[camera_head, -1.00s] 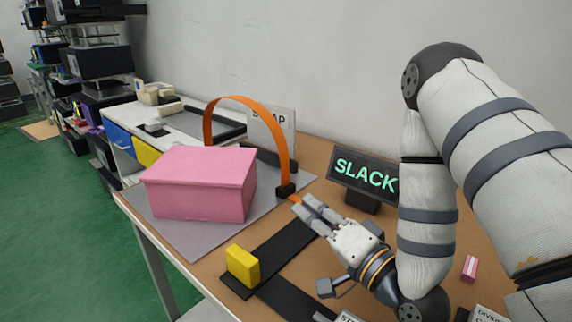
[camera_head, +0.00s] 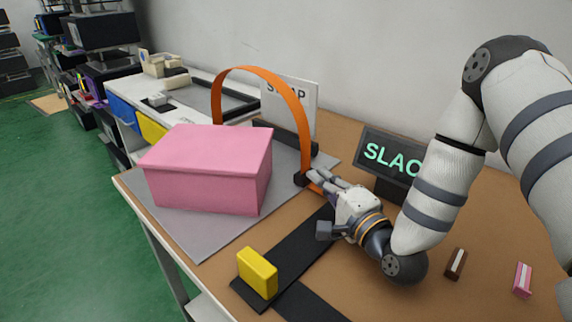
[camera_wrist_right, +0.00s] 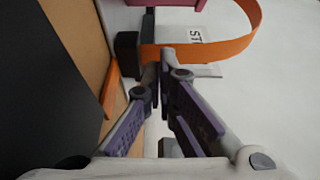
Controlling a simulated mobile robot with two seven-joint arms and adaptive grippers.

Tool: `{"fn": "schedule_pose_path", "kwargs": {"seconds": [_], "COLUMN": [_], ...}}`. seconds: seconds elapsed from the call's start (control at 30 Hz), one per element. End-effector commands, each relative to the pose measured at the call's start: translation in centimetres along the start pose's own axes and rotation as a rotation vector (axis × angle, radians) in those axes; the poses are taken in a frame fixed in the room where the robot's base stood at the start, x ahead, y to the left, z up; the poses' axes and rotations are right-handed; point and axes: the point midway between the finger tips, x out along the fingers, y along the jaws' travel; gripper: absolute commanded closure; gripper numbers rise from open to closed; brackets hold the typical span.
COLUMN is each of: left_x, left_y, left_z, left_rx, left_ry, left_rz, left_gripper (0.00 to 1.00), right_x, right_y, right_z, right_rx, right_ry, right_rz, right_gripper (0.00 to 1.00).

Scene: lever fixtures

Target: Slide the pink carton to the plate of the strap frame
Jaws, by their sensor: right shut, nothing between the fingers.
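The pink carton (camera_head: 208,172) sits on the grey plate (camera_head: 200,238) at the left end of the table. The orange strap (camera_head: 292,98) arches up behind the carton, its near end at a black block (camera_head: 302,179). A sign (camera_head: 300,100), partly hidden by the strap, stands behind it. My right gripper (camera_head: 317,178) is shut and empty, its fingertips beside the black block at the strap's near end. In the right wrist view its fingers (camera_wrist_right: 165,75) are at the orange strap (camera_wrist_right: 200,52); I cannot tell whether they touch it. My left gripper is not in view.
A dark sign reading SLACK, partly hidden by my right arm (camera_head: 385,160), stands behind the gripper. A yellow block (camera_head: 257,273) sits on a black track (camera_head: 290,260) at the front. Two small blocks, brown (camera_head: 456,264) and pink (camera_head: 522,280), lie on the right.

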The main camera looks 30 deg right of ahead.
Motion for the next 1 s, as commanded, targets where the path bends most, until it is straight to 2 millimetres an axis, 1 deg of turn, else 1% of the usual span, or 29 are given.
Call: {"fn": "schedule_pose_path", "kwargs": {"seconds": [0.03, 0.1, 0.33, 0.4, 0.5, 0.6, 1.0], "left_x": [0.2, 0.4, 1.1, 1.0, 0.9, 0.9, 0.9], "left_y": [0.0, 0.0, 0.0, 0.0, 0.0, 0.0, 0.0], "left_z": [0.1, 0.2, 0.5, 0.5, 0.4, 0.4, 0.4], "left_rx": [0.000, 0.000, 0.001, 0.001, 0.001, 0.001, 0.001], "left_ry": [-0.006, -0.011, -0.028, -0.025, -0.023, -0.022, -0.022], "left_rz": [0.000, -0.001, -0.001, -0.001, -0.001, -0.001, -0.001], "left_gripper": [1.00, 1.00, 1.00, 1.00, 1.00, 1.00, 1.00], "right_x": [1.1, 2.7, 7.6, 7.7, 8.0, 8.2, 8.3], "right_y": [0.1, 0.2, 0.2, 0.1, 0.0, 0.0, 0.1], "right_z": [0.1, 0.1, 0.1, 1.6, 2.8, 3.5, 4.0], "right_rx": [-0.003, -0.002, -0.002, 0.000, -0.001, -0.002, -0.002], "right_ry": [-0.002, -0.002, -0.001, -0.005, -0.002, -0.001, 0.000], "right_rz": [-0.001, 0.000, 0.001, 0.002, 0.001, 0.001, 0.001], "right_gripper": [1.00, 1.00, 1.00, 1.00, 1.00, 1.00, 1.00]}}
